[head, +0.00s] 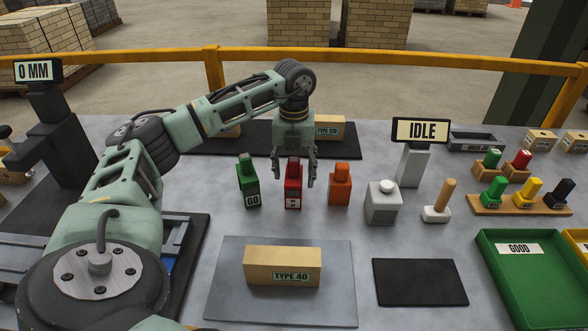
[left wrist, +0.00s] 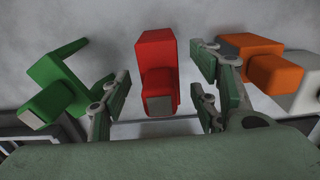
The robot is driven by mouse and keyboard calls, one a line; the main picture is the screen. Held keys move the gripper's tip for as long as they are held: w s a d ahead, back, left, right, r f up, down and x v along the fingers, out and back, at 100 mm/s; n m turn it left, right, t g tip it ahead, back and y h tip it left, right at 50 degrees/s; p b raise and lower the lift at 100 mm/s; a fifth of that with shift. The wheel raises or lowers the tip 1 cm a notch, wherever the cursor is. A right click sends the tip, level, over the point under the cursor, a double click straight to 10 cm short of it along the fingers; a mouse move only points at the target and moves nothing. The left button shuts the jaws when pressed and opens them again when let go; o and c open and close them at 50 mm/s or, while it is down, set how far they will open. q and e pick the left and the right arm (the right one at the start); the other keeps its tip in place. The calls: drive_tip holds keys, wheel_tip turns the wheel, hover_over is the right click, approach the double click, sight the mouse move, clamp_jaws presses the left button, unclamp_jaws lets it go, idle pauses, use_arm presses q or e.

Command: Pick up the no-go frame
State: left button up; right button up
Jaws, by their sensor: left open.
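The red no-go frame (head: 293,198) stands upright on the grey table, between the green GO frame (head: 248,185) and an orange block-shaped piece (head: 340,186). My left gripper (head: 294,178) points down over the red frame, open, with one finger on each side of it. In the left wrist view the red frame (left wrist: 157,65) lies between the open left fingers (left wrist: 155,98), with visible gaps to both. The green frame (left wrist: 58,85) is outside the left finger, and the orange piece (left wrist: 250,62) is close outside the right finger. My right gripper does not show.
A TYPE 40 brick (head: 282,266) rests on a grey plate (head: 225,295) in front. A white block (head: 382,203), a wooden-handled tool (head: 440,203) and the IDLE display (head: 421,130) stand to the right. A black mat (head: 418,282) is empty. A green GOOD tray (head: 535,285) is at the right.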

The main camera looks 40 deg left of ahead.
use_arm(q)
drive_tip(key=shift+f, duration=0.15)
clamp_jaws()
idle(0.5)
